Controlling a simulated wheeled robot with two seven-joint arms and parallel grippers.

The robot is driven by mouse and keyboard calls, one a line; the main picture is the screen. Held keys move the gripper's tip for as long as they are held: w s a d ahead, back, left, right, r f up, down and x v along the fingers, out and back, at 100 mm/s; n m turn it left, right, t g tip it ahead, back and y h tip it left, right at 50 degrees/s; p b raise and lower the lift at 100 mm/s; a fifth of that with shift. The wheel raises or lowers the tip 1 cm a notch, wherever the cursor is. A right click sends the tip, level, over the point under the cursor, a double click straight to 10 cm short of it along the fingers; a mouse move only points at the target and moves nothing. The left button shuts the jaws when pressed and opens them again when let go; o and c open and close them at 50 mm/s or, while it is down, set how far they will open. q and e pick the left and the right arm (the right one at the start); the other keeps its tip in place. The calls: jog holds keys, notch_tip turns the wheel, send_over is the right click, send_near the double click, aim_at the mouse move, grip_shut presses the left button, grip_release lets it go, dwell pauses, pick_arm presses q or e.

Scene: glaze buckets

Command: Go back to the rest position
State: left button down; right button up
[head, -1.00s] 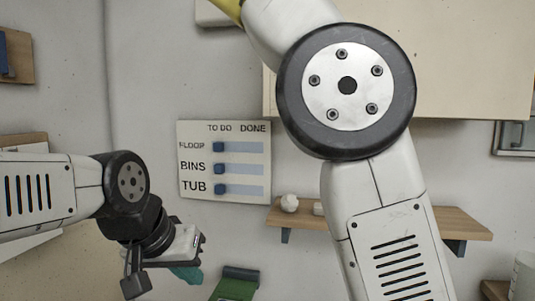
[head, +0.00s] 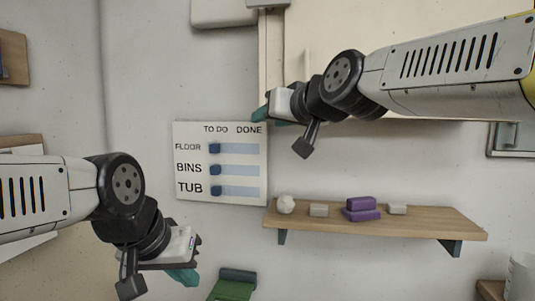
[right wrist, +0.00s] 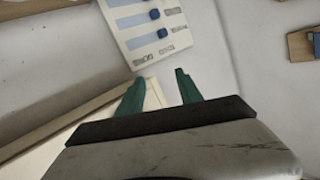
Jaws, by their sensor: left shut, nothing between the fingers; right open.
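My left gripper (head: 183,277) is at the lower left of the head view, below the wall board. Its teal fingers are shut and nothing shows between them. My right gripper (head: 261,114) is high in the head view, near the board's upper right corner and in front of the cabinet's edge. In the right wrist view its teal fingers (right wrist: 160,82) stand apart with nothing between them. Whether it touches the board or cabinet cannot be told.
The TO DO/DONE board (head: 222,196) has blue sliders on the TO DO side. A wooden shelf (head: 420,222) bears a white round item (head: 286,205), purple blocks (head: 361,208) and pale blocks. A green object (head: 234,286) is below. A cabinet (head: 420,30) is above.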

jog(key=s+d+f+m+g+h, duration=0.1)
jog(key=s+d+f, duration=0.3)
jog(key=f, duration=0.5)
jog(key=s+d+f+g+h, duration=0.2)
jog(key=s+d+f+g, duration=0.2)
jog(key=f, duration=0.5)
jog(key=s+d+f+m+g+h, duration=0.1)
jog(key=s+d+f+g+h, duration=0.1)
jog(key=s+d+f, duration=0.3)
notch_tip(320, 180, down, 4)
jog(key=shift+s+d+r+m+g, duration=0.1)
jog(key=shift+s+d+m+g, duration=0.25)
jog(key=shift+s, duration=0.85)
jog(key=shift+a, duration=0.1)
